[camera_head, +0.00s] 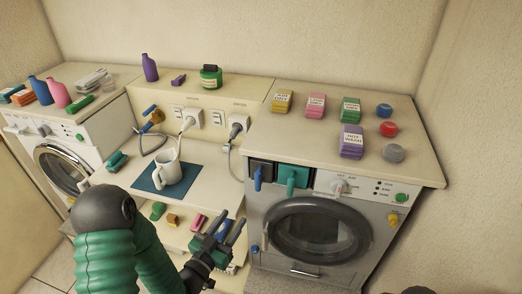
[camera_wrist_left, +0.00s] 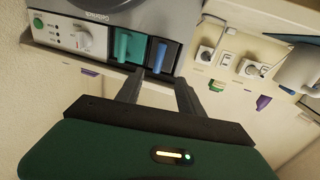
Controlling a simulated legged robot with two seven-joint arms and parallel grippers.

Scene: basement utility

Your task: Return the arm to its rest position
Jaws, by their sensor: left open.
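My left arm (camera_head: 130,255), with green and dark sections, comes in from the lower left. Its gripper (camera_head: 226,232) is open and empty, with the fingers spread. It is in front of the low shelf, left of the right-hand washer (camera_head: 285,217). In the left wrist view the two dark fingers (camera_wrist_left: 157,95) are apart with nothing between them. Beyond them the washer's teal handle (camera_wrist_left: 127,46) and blue handle (camera_wrist_left: 159,55) show. My right gripper is not in view.
A white mug (camera_head: 168,171) stands on a blue mat (camera_head: 143,184) behind the arm. Several small items lie on the lower shelf around the gripper. Labelled boxes and round knobs sit on the right worktop (camera_head: 300,150). Another washer (camera_head: 100,135) stands at the left.

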